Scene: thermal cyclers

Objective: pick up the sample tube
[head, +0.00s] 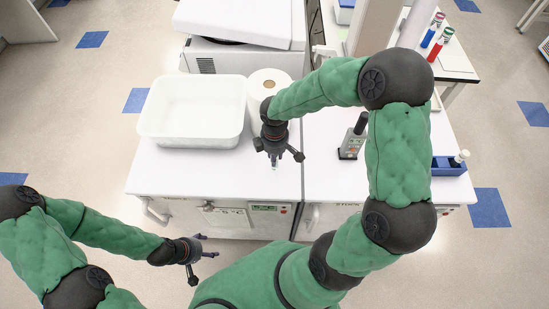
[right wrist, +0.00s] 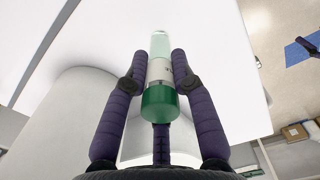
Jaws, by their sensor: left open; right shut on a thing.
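The sample tube (right wrist: 160,72) has a clear body, a white label and a green cap. In the right wrist view it stands between the dark fingers of my right gripper (right wrist: 160,62), which is shut on it. In the head view my right gripper (head: 278,156) is over the front of the white counter, and only a small pale tip of the tube (head: 274,167) shows below the fingers. How far the tube is above the counter is hard to tell. My left gripper (head: 204,263) is open and empty, low in front of the cabinets.
A white tub (head: 194,140) and a white paper roll (head: 268,77) stand on the counter beside my right gripper. A large white machine (head: 242,60) is behind them. A dark upright device (head: 354,137) and a blue holder (head: 450,168) are to the right. The counter's front is clear.

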